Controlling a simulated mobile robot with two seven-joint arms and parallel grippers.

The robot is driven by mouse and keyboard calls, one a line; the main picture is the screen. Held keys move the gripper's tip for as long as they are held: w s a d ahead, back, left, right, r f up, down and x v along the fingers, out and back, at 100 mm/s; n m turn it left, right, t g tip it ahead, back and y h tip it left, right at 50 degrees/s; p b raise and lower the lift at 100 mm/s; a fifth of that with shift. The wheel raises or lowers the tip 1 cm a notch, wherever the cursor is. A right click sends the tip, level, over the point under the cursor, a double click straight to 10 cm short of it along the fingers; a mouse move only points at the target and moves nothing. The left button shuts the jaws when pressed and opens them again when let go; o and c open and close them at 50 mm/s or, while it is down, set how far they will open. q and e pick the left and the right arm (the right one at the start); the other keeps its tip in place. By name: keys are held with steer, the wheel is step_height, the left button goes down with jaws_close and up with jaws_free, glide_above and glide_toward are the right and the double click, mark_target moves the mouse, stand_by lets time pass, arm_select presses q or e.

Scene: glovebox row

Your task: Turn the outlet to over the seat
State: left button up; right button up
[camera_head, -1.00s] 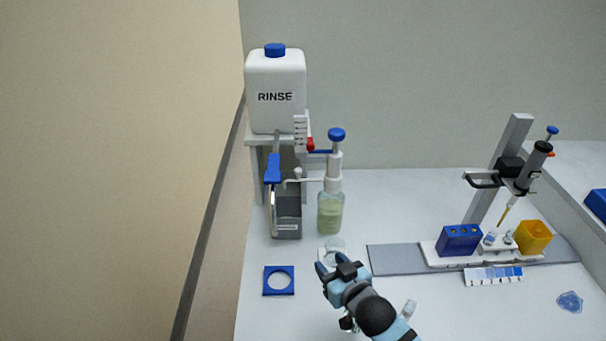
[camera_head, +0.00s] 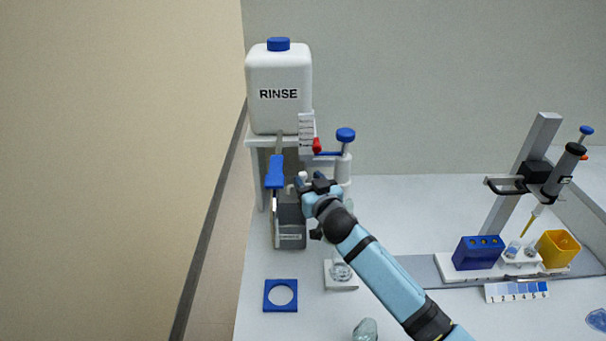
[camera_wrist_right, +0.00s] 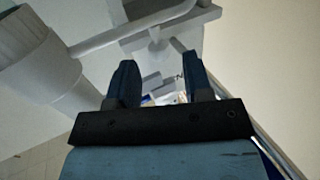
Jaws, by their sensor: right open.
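The dispenser pump (camera_head: 343,168) with its blue knob stands beside the rinse stand, its bottle mostly hidden behind my right arm. Its thin white outlet (camera_wrist_right: 105,38) runs from the white pump body at the left of the wrist view toward the upper middle. The white seat (camera_head: 331,284) sits on the bench in front, with a small clear glass vessel (camera_head: 342,270) on it. My right gripper (camera_head: 314,180) is at the outlet's height. In the wrist view its two fingers (camera_wrist_right: 160,72) are apart, with the outlet just beyond the tips. Contact cannot be told.
A white RINSE jug (camera_head: 279,108) stands on a shelf at the left, with a blue lever (camera_head: 275,172) and a grey container (camera_head: 290,237) below. A blue holed plate (camera_head: 268,303) lies in front. A pipette stand (camera_head: 520,180) and blue rack (camera_head: 478,252) are at the right.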

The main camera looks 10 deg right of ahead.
mark_target(305, 176)
steer(key=shift+w+a, duration=0.2)
steer(key=shift+w, duration=0.75)
steer(key=shift+w+a, duration=0.2)
steer(key=shift+w, duration=0.7)
jaws_close()
